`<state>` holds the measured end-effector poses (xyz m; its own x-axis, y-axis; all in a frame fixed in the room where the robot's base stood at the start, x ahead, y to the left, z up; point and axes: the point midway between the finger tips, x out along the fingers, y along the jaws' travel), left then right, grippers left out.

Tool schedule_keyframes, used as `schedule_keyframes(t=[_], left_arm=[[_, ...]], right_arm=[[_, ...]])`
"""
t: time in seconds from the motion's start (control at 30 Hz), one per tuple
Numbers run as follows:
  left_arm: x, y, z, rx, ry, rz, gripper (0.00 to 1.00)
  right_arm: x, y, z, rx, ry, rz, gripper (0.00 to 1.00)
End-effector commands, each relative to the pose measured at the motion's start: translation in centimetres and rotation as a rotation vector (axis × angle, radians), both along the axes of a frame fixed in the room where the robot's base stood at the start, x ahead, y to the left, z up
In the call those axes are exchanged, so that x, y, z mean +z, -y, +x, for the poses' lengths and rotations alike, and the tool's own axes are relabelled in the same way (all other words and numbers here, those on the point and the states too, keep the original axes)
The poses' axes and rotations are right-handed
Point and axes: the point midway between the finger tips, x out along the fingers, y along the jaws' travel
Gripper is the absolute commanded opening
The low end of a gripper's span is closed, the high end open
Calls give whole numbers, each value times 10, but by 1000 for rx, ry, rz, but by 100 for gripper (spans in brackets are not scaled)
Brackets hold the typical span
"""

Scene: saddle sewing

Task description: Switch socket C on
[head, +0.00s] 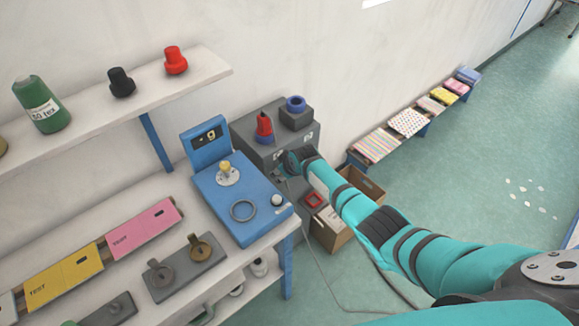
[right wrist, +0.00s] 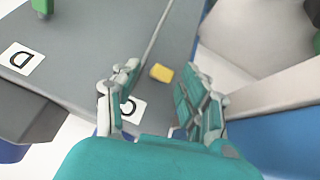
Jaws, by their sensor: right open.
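The grey socket box (head: 245,139) stands against the wall beyond the workbench, and its grey face (right wrist: 95,45) fills much of the right wrist view. A white label C (right wrist: 131,109) is partly hidden behind a finger of my right gripper (right wrist: 160,92). A small yellow block (right wrist: 162,73), apparently the switch by label C, lies between and just beyond the open fingertips. I cannot tell its on or off position. In the head view my right gripper (head: 288,163) is at the front of the box. My left gripper is out of view.
A label D (right wrist: 22,58) and a green piece (right wrist: 42,7) are on the same face. A red cone (head: 264,127) and blue ring (head: 296,103) sit on top of the box. A blue machine (head: 240,205) stands left on the bench. A cardboard box (head: 333,233) is below.

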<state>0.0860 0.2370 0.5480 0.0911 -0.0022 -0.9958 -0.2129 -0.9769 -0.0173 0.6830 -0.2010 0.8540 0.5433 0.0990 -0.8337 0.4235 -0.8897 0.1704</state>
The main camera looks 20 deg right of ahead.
Motion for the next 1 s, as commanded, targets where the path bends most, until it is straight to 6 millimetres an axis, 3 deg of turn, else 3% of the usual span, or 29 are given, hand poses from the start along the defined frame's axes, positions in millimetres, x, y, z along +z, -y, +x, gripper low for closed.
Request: schedule_keyframes(t=[0.63, 1.0], left_arm=[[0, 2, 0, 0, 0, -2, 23], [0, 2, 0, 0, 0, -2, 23]], right_arm=[[75, 9, -49, 1, 1, -2, 44], [88, 10, -59, 0, -2, -1, 44]])
